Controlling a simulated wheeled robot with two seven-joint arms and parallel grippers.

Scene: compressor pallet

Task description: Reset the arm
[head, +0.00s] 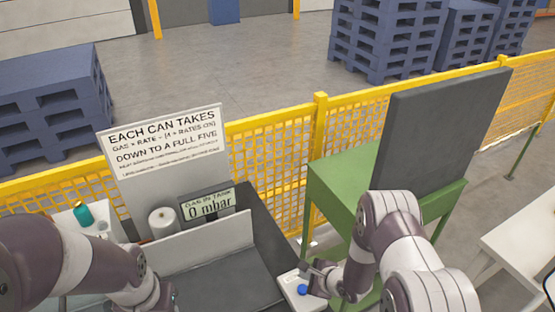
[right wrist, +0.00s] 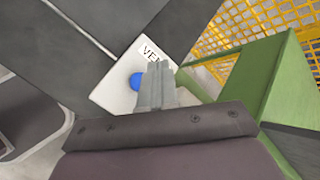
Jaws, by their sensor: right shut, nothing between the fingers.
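My right arm reaches in from the lower right in the head view. Its gripper (head: 308,270) is shut and empty, just above a small white panel (head: 291,279) with a round blue button (head: 303,290). In the right wrist view the closed fingers (right wrist: 157,72) cover part of the panel's label, of which "VE" shows. The blue button (right wrist: 136,81) is left of the fingers; I cannot tell whether they touch the panel. My left arm comes in at the lower left, and its gripper is out of the picture.
A sign board (head: 168,160) stands behind a white canister (head: 163,222) and a display (head: 208,205) reading "0 mbar". A green stand (head: 335,190) with a dark upright panel (head: 440,130) is beside my right arm. Yellow mesh fencing (head: 270,150) runs behind. A white table (head: 520,245) is at right.

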